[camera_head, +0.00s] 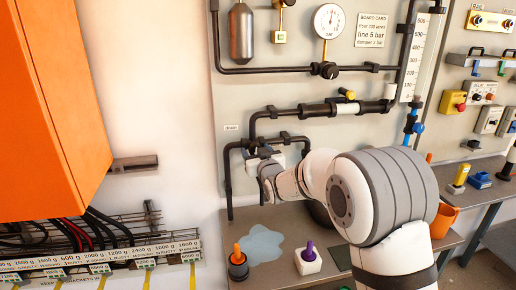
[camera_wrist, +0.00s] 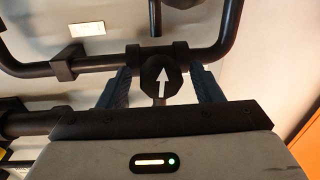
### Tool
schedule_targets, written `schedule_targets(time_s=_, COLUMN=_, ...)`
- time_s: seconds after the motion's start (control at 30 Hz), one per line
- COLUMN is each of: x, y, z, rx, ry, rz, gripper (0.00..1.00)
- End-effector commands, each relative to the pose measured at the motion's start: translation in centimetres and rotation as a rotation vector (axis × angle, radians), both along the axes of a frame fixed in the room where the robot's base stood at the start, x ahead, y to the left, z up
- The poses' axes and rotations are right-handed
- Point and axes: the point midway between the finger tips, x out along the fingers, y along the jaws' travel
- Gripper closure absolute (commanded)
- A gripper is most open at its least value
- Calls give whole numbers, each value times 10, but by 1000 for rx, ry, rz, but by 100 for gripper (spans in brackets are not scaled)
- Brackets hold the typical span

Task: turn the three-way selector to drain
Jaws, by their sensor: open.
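The three-way selector (camera_wrist: 152,80) is a dark round knob with a white arrow, on a black pipe junction. In the wrist view the arrow points to the top of the picture. My gripper (camera_wrist: 159,72) is open, with one blue finger on each side of the knob. I cannot tell whether either finger touches it. In the head view my gripper (camera_head: 267,164) is at the pipework above the bench, and my wrist hides most of the selector. A small white label (camera_wrist: 87,29) shows in the wrist view; its text is unreadable.
Black pipes (camera_head: 228,180) run around my gripper on the wall panel. An orange cabinet (camera_head: 50,110) stands at the left. On the bench below are an orange-handled item in a dark cup (camera_head: 238,268) and a purple-handled item in a white block (camera_head: 308,262).

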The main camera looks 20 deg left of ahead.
Motion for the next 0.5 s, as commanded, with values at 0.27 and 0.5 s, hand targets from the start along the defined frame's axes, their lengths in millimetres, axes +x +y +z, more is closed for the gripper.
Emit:
schedule_targets(time_s=0.27, x=5, y=3, z=0, rx=0, ry=0, rz=-1, gripper=41)
schedule_targets(time_s=0.5, x=5, y=3, z=0, rx=0, ry=0, rz=-2, gripper=52)
